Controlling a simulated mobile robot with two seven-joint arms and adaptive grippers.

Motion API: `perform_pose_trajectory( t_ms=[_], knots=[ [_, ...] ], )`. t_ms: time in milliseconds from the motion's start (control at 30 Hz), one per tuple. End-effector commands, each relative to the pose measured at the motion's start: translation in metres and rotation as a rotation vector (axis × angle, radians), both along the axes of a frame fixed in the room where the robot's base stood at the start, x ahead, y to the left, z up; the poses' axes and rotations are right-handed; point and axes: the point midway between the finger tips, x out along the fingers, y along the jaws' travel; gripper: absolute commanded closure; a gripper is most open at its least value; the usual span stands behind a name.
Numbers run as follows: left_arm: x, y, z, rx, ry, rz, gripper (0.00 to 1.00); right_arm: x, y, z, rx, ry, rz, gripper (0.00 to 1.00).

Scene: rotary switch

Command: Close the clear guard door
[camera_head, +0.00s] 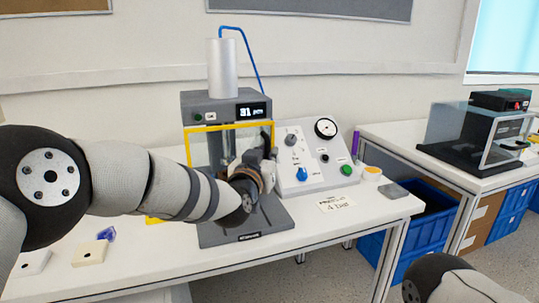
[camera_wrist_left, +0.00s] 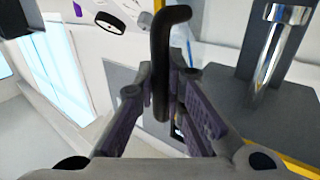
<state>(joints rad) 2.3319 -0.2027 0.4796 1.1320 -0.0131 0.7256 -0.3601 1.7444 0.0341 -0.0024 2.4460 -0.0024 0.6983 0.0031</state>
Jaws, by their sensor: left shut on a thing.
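The clear guard door (camera_head: 230,126) has a yellow frame and stands upright at the front of the grey press (camera_head: 225,104). My left arm covers much of its lower part, so I cannot tell how far it stands open. My left gripper (camera_head: 256,162) is at the right side of the door in the head view. In the left wrist view, my left gripper (camera_wrist_left: 160,88) is shut on the black bent door handle (camera_wrist_left: 166,50), which passes between its fingers. My right gripper is out of view.
A control panel (camera_head: 318,160) with knobs and a gauge stands right of the press. Small blocks (camera_head: 92,252) lie at front left. Blue bins (camera_head: 425,225) stand below.

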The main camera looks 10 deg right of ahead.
Motion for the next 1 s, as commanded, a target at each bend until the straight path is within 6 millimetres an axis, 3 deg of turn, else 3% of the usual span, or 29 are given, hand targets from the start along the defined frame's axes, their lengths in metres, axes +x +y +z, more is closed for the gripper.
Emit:
perform_pose_trajectory(
  t_ms=[267,300,400,800,1000],
  knots=[
    [0.0,0.001,0.0,-0.001,0.001,0.003,1.0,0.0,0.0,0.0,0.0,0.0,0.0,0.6],
    [0.001,0.001,0.0,-0.001,0.001,0.003,0.88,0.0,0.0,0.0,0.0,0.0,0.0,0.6],
    [0.001,0.001,0.0,-0.001,0.001,0.003,0.69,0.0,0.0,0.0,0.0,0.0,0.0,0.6],
    [-0.001,0.003,0.0,0.0,-0.001,0.004,0.69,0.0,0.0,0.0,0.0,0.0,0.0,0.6],
    [-0.029,0.013,0.0,0.002,0.001,0.002,0.69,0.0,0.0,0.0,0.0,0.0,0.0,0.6]
  ],
)
